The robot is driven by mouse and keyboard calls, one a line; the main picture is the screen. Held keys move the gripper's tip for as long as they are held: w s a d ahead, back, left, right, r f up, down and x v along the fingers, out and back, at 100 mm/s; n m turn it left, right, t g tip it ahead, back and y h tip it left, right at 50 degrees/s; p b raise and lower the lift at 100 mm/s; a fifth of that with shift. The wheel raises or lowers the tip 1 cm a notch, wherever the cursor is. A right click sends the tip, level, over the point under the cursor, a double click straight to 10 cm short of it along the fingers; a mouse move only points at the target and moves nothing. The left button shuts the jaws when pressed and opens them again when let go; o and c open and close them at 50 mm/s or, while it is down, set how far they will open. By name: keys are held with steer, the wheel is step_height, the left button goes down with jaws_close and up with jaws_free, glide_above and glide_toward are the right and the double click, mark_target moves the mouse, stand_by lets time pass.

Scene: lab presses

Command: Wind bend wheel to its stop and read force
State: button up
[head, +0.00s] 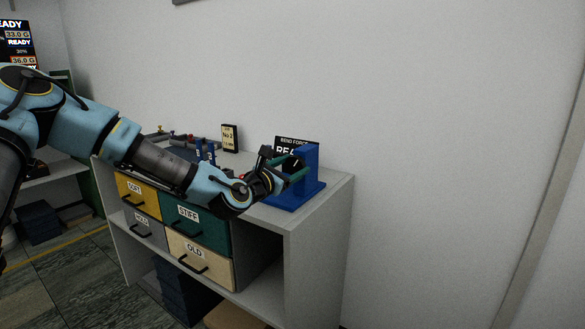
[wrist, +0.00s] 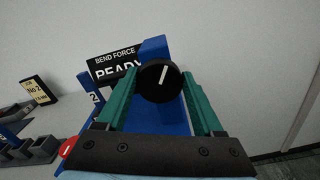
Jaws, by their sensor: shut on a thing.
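The bend wheel (wrist: 160,81) is a black round knob with a white line, tilted slightly right of vertical. It sits on the blue press (head: 309,170), which also shows in the wrist view (wrist: 153,50). My gripper (head: 293,167) has its green fingers on both sides of the wheel and is shut on it. The bend force display (wrist: 113,62) stands behind the press. It shows "BEND FORCE" and "READY", its lower part hidden by the press and a finger. In the head view the arm hides much of the wheel.
The press stands on a grey cabinet (head: 320,190) with labelled drawers, including STIFF (head: 188,213) and OLD (head: 195,250). A No 2 sign (head: 230,138) and grey trays (wrist: 38,149) are to the left. A wall is behind.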

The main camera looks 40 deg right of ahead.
steer(key=o, duration=1.4)
steer(key=b+v, duration=0.1)
steer(key=v, duration=1)
steer(key=shift+b, duration=0.4)
